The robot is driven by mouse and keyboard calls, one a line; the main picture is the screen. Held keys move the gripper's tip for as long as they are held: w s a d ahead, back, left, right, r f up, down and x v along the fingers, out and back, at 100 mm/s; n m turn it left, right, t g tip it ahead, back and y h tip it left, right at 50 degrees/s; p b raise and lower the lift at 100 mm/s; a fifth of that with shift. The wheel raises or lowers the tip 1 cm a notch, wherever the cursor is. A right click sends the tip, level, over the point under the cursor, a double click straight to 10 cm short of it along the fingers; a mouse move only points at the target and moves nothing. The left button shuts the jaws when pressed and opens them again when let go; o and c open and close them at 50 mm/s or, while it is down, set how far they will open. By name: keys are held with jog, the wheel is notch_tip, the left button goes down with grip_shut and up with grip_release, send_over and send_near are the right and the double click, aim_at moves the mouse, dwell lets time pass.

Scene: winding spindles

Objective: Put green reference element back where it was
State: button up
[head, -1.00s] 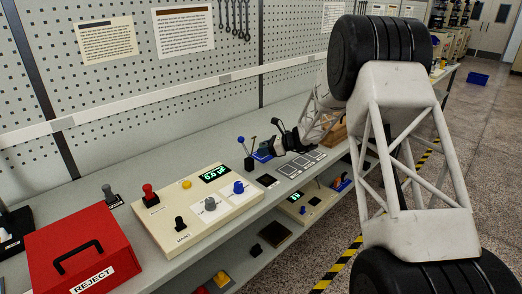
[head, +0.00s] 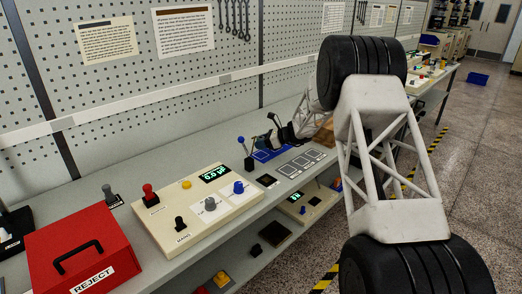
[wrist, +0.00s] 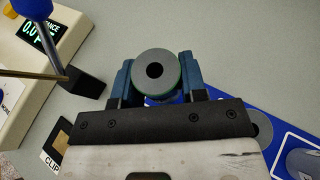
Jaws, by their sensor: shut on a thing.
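In the wrist view, the green reference element (wrist: 140,73) is a grey round piece with a dark centre hole and a thin green rim. My gripper (wrist: 156,66) has its blue jaws shut on it from both sides. A blue board (wrist: 252,112) with white outlines lies below and to the right, partly hidden by my gripper. Grey round shapes show on it. The element cannot be made out there.
A blue-knobbed lever (head: 241,140) stands between the beige console (head: 150,221) and the board. A panel of grey squares (head: 301,162) lies at the bench's front edge. A red reject box (head: 108,231) is at the front left.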

jog(key=shift+f, duration=1.75)
jog(key=shift+f, duration=0.15)
jog(key=o, duration=1)
jog(key=shift+r, duration=0.2)
jog(key=v, duration=1.2)
jog(key=shift+s, duration=0.1)
